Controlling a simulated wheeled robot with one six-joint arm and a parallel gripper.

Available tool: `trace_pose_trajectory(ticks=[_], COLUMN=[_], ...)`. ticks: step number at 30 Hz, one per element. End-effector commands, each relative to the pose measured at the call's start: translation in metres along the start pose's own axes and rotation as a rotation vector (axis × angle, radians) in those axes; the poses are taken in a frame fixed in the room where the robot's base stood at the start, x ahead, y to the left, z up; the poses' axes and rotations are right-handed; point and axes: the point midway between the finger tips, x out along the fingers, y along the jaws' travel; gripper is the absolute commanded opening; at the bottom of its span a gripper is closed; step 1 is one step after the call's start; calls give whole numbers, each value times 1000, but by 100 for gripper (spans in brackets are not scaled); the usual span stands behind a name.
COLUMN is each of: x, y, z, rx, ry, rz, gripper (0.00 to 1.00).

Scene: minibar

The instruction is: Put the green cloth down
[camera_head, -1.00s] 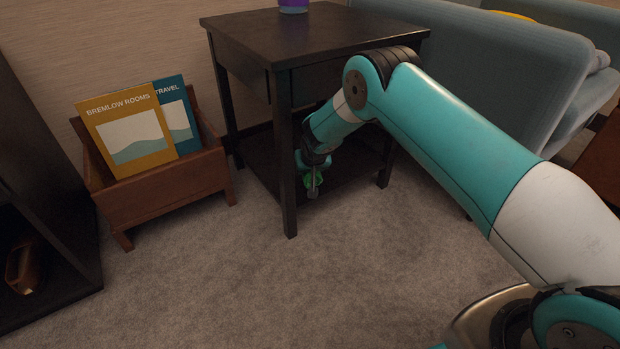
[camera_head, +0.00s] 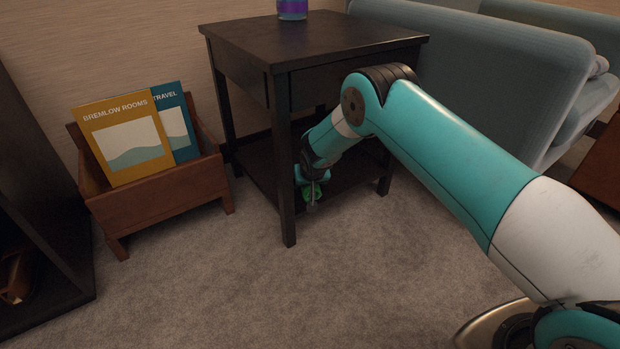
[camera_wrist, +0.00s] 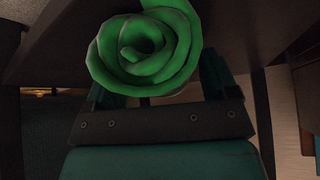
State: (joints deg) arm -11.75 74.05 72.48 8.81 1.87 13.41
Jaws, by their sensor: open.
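The green cloth (camera_wrist: 150,45) is rolled into a spiral and fills the top middle of the wrist view, just beyond my gripper (camera_wrist: 160,75). The jaws are open, one at either side of the roll, and their tips are partly hidden behind it. In the head view the cloth (camera_head: 312,190) is a small green patch at my gripper (camera_head: 312,200), low down by the bottom shelf of the dark side table (camera_head: 310,42). I cannot tell whether the cloth touches the shelf.
A wooden rack (camera_head: 160,205) with two magazines (camera_head: 130,140) stands left of the table. A purple-banded bottle (camera_head: 292,10) is on the tabletop. A blue-grey sofa (camera_head: 480,70) stands behind at right. The table legs are close around my gripper. The carpet (camera_head: 270,290) in front is clear.

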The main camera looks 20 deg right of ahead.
Motion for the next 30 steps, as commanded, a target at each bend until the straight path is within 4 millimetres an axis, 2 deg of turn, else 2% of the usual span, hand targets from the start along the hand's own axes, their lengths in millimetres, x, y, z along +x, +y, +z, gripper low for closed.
trace_pose_trajectory(ticks=[5,12,16,21,30], x=[-31,-85,-107,-120,-121], y=[0,0,0,0,0], z=[-6,-5,-4,-2,-1], rx=[-1,-2,0,0,0], ry=[0,0,0,1,1], rz=[0,0,0,0,0], gripper=[80,80,80,80,80])
